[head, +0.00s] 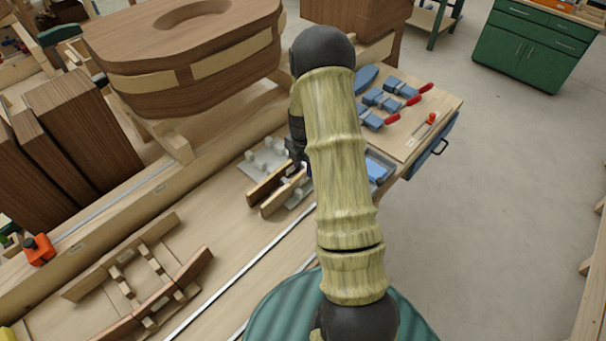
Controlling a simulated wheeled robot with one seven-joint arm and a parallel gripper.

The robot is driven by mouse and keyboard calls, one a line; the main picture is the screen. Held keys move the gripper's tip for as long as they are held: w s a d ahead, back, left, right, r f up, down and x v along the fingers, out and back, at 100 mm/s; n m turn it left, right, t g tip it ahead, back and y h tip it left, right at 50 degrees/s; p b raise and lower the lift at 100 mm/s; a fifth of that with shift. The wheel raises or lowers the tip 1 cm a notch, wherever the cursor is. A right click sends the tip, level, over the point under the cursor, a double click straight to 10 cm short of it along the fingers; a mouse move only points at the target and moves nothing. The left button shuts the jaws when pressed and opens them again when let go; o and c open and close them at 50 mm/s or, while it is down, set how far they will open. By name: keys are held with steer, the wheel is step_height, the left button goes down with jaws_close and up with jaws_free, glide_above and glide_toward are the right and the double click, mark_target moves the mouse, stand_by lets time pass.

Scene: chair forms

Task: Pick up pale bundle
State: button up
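No pale bundle can be picked out for certain. A pale grey cluster of small upright pieces (265,158) lies on the bench just beyond my gripper, partly hidden by it. The fingers are apart, with a visible gap. Small pale pieces show near them, but I cannot tell whether they touch. My arm hides part of the bench to the right.
A wooden frame with pale blocks (145,275) lies at the lower left. A large rounded wooden form (185,75) and dark wood blocks (70,130) stand behind. Blue clamps with red handles (390,98) lie on a board at right. Grey floor (500,210) is clear beyond.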

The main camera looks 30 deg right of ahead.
steer(key=shift+f, duration=0.95)
steer(key=shift+c, duration=0.2)
jaws_close()
